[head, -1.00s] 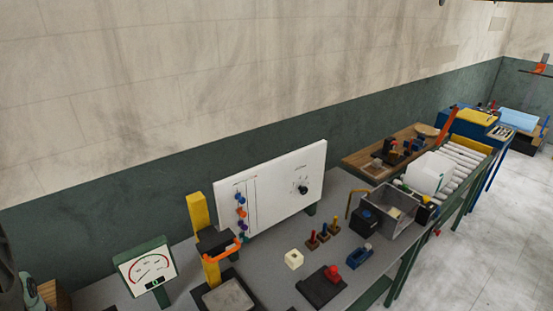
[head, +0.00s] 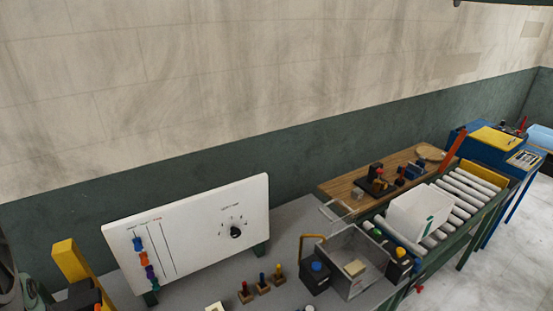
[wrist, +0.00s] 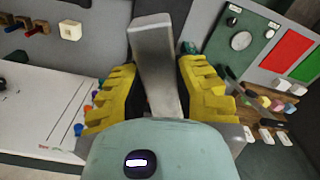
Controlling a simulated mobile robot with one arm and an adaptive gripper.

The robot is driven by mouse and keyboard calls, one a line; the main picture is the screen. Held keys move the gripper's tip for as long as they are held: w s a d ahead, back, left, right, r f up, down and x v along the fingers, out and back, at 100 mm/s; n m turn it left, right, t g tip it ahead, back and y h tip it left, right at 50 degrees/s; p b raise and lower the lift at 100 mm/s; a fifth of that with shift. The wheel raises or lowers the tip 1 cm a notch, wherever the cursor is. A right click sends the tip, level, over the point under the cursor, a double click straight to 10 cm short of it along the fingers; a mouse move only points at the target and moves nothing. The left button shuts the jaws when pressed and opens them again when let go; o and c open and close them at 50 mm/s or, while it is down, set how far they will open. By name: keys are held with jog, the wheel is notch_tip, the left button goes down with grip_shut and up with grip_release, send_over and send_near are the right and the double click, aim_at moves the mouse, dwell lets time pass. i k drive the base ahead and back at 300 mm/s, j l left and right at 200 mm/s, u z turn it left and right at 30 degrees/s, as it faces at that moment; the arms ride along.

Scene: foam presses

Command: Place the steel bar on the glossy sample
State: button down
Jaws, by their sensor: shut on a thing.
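A grey steel bar (wrist: 154,60) shows in the middle of the wrist view, its far end pointing up. My gripper (wrist: 156,82), with ribbed yellow fingers, is shut on the bar, one finger on each side of it. The lower end of the bar is hidden behind my gripper's body. I cannot pick out the glossy sample for certain in either view.
In the head view a white panel (head: 190,225) with coloured sliders and a dial stands on the grey bench. Small wooden stands (head: 262,286), a grey bin (head: 350,250) and a roller conveyor (head: 462,200) with a white box (head: 418,215) are to its right.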

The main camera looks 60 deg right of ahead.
aim_at(355, 267)
jog(key=k+l, duration=0.15)
jog(key=l, duration=0.35)
jog(key=k+l+u, duration=0.1)
jog(key=l, duration=0.45)
jog(key=k+l, duration=0.25)
jog(key=l, duration=0.25)
jog(key=k+l+u, duration=0.1)
jog(key=l, duration=0.4)
jog(key=k+l, duration=0.25)
jog(key=l, duration=0.25)
jog(key=k+l+u, duration=0.1)
jog(key=l, duration=0.4)
jog(key=k+l, duration=0.3)
jog(key=l, duration=0.2)
jog(key=k+l+u, duration=0.1)
jog(key=k+l, duration=0.15)
jog(key=l, duration=0.25)
jog(key=k+l, duration=0.1)
jog(key=l, duration=0.25)
jog(key=k+l, duration=0.1)
jog(key=l, duration=0.2)
jog(key=k+l, duration=0.1)
jog(key=l, duration=0.25)
jog(key=k+l, duration=0.1)
jog(key=l, duration=0.25)
